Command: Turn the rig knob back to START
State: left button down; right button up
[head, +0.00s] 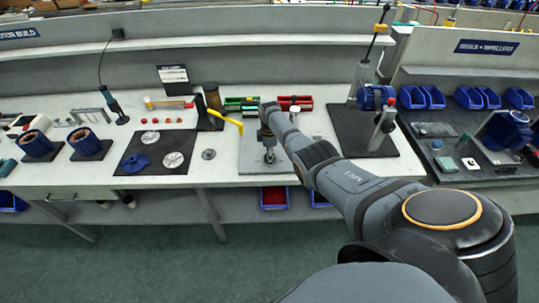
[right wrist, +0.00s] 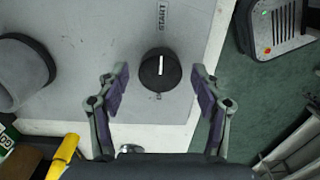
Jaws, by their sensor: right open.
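The rig knob (right wrist: 160,70) is round and black with a white line, on a light grey plate (right wrist: 110,35). In the right wrist view the white line runs up and down the picture, in line with the START label (right wrist: 162,17) above the knob. A small mark (right wrist: 158,96) sits below the knob; I cannot read it. My right gripper (right wrist: 160,80) is open, with one finger on either side of the knob, apart from it in the picture. In the head view my right gripper (head: 268,148) is over the plate (head: 250,162), and the knob is hard to make out. My left gripper is not in view.
A grey cylinder (right wrist: 18,72) stands on the plate's left side in the right wrist view. A yellow handle (head: 226,121) is left of the plate. Green bins (head: 240,104) and red bins (head: 296,103) stand behind. A dark mat (head: 345,118) with a pump lies right.

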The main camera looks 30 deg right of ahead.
notch_tip(320, 180, up, 12)
dwell(0.5)
dwell(0.3)
